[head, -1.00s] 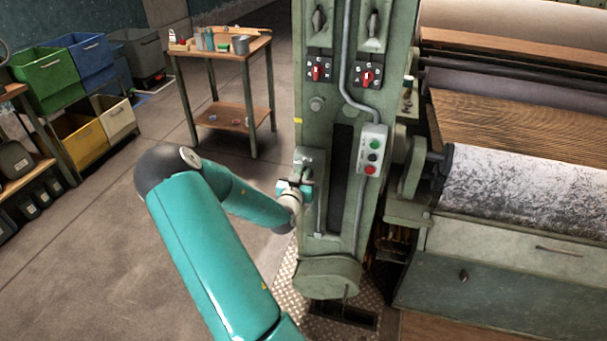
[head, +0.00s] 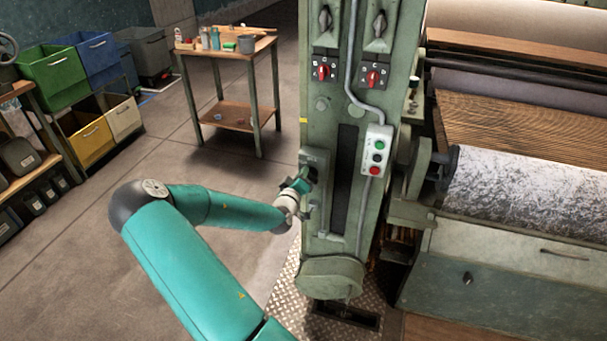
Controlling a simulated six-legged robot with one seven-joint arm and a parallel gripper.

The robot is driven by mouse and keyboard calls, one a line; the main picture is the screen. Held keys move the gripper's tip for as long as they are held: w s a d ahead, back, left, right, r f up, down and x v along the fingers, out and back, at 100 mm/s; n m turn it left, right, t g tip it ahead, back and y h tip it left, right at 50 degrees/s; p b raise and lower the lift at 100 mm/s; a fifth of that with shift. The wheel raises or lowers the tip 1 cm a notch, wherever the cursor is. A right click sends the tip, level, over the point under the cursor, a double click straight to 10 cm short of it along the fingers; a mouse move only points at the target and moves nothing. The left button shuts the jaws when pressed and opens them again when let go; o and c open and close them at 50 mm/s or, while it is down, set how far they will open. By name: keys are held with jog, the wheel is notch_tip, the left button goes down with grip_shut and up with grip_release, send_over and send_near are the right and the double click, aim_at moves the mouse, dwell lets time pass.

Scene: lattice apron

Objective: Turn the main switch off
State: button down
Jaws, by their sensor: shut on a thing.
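The main switch appears to be the grey-green box (head: 314,160) low on the left side of the green machine column (head: 328,115). My gripper (head: 308,178) is at this box, tilted up and to the right, with its jaws shut on a small part there. That part seems to be the switch's handle; the jaws and wrist mostly hide it, so its exact position is unclear.
Two red rotary switches (head: 324,71) (head: 374,77) sit higher on the column. A button box (head: 376,151) with green, black and red buttons is right of my gripper. A roller (head: 525,190) lies at the right.

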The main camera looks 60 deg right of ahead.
jog(key=shift+w+f+n, duration=0.1)
jog(key=shift+f+n, duration=0.2)
jog(key=shift+n, duration=1)
jog(key=shift+f+n, duration=0.3)
jog(key=shift+n, duration=1)
jog(key=shift+w+f+n, duration=0.1)
jog(key=shift+f+n, duration=0.2)
jog(key=shift+n, duration=1)
jog(key=shift+s, duration=0.1)
jog(key=c, duration=1.5)
grip_release()
jog(key=shift+c, duration=0.2)
jog(key=shift+o, duration=0.4)
jog(key=shift+d, duration=0.1)
